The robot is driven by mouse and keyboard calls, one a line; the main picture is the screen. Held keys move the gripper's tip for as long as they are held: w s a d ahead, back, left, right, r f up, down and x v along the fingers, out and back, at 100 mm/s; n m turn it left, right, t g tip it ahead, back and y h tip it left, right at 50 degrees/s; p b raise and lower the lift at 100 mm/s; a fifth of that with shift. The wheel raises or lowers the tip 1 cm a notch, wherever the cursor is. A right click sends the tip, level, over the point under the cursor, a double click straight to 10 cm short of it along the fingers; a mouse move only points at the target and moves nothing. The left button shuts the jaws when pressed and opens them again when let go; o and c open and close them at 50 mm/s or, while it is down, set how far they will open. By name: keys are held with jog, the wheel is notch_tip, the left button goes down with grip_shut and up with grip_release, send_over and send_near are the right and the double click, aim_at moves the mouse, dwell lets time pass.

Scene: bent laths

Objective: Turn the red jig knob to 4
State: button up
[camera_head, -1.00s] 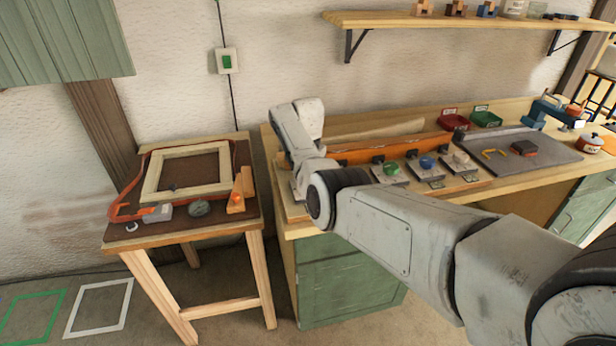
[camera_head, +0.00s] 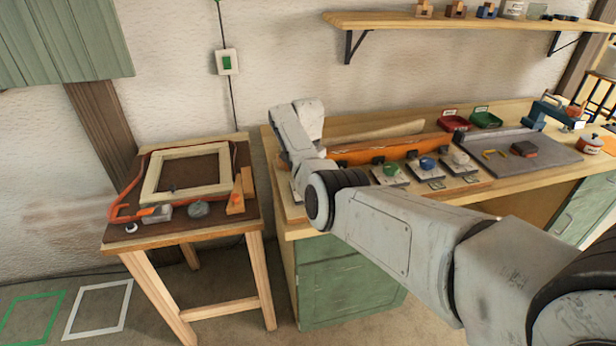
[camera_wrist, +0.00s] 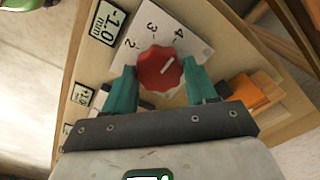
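The white mark on the knob points up and right, toward the 4 side and seemingly a little right of the 4. My gripper (camera_wrist: 160,78) has one teal finger on each side of the knob, and both seem to touch it. In the head view my arm hides the red knob and the fingers.
Green (camera_head: 391,169), blue (camera_head: 427,163) and white (camera_head: 460,157) knobs stand to the right along the bench. An orange lath (camera_head: 370,156) lies behind them. An orange block (camera_wrist: 245,90) is close to my right finger. A side table (camera_head: 130,238) with a wooden frame stands left.

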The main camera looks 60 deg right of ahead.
jog(key=o, duration=0.4)
jog(key=shift+r, duration=0.1)
notch_tip(320, 180, up, 11)
jog(key=shift+f+b, duration=0.2)
jog(key=shift+b, duration=0.4)
dwell(0.4)
